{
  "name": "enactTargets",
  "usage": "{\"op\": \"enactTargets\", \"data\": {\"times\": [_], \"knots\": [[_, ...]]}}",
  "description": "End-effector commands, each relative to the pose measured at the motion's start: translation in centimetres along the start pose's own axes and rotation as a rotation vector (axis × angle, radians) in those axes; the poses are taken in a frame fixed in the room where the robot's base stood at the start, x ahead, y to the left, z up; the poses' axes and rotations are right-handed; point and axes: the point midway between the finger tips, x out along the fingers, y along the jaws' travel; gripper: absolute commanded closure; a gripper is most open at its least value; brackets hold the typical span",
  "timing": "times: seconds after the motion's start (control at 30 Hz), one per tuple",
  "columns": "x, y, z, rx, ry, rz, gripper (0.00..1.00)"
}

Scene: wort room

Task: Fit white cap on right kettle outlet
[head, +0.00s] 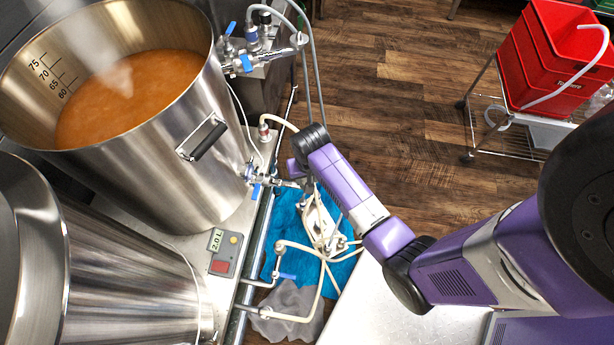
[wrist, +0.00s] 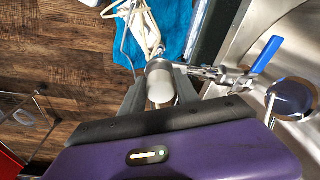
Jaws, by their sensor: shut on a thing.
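The large steel kettle (head: 180,150) with orange-brown liquid stands at the upper left in the head view. Its outlet valve (head: 262,176) with a blue handle sticks out low on its right side. My gripper (wrist: 160,90) is shut on the white cap (wrist: 161,88), a short pale cylinder between the fingers. The cap is right by the pipe's end; I cannot tell whether it is seated. In the head view my wrist hides the cap.
A second steel kettle (head: 120,270) stands at the lower left. Pale hoses (head: 318,262) and a pipe frame lie over a blue cloth (head: 283,230) below the outlet. Red crates (head: 545,60) sit on a wire cart at the right. Wooden floor (head: 420,100) is open between.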

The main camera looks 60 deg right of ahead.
Motion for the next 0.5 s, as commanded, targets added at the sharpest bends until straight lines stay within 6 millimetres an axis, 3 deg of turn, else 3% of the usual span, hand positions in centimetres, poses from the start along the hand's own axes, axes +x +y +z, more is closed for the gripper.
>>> {"op": "enactTargets", "data": {"times": [0.03,0.13,0.17,0.5], "knots": [[0.04,-0.01,-0.02,0.000,0.001,0.000,0.59],[0.00,-0.01,-0.02,0.000,0.000,0.000,0.39],[0.00,-0.01,-0.02,0.000,0.000,0.000,0.37],[-0.30,-0.02,-0.01,0.000,0.000,0.000,0.37]]}}
